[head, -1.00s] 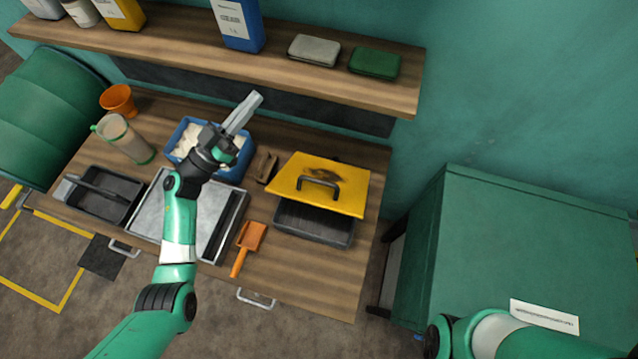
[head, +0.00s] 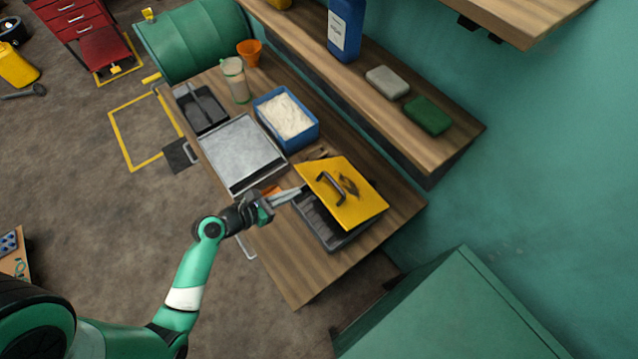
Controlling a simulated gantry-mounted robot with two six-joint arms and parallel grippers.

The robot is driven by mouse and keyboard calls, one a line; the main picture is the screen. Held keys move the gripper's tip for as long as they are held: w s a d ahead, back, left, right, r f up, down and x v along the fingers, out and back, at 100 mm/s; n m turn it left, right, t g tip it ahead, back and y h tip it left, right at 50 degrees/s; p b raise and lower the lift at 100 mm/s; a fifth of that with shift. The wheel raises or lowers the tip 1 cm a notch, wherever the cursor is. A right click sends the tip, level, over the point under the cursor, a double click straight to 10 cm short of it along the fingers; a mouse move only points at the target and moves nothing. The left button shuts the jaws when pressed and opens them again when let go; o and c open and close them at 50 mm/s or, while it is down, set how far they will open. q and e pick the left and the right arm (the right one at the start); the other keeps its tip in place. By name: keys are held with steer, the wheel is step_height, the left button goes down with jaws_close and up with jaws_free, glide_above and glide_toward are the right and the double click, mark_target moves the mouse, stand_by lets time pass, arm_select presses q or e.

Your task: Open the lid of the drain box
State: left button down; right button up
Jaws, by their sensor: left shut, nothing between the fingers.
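The drain box (head: 318,228) is a dark tray near the right end of the workbench. Its yellow lid (head: 358,206), with a dark handle (head: 331,186) and a dark stain, sits over it, askew, leaving the front-left part of the box uncovered. My left gripper (head: 296,193) is shut and empty. Its tips are at the lid's left edge, beside the box; I cannot tell whether they touch. My left gripper partly hides an orange scoop (head: 270,191). My right gripper is out of view.
Left of the box are a metal tray (head: 240,152), a blue bin of white material (head: 318,129) and a dark pan (head: 203,112). A shelf (head: 447,150) overhangs the bench's back. A green cabinet (head: 450,320) stands to the right.

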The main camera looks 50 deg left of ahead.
mark_target(317, 187)
arm_select(q)
steer(key=b+x, duration=0.1)
steer(key=x, duration=0.8)
steer(key=shift+w, duration=0.15)
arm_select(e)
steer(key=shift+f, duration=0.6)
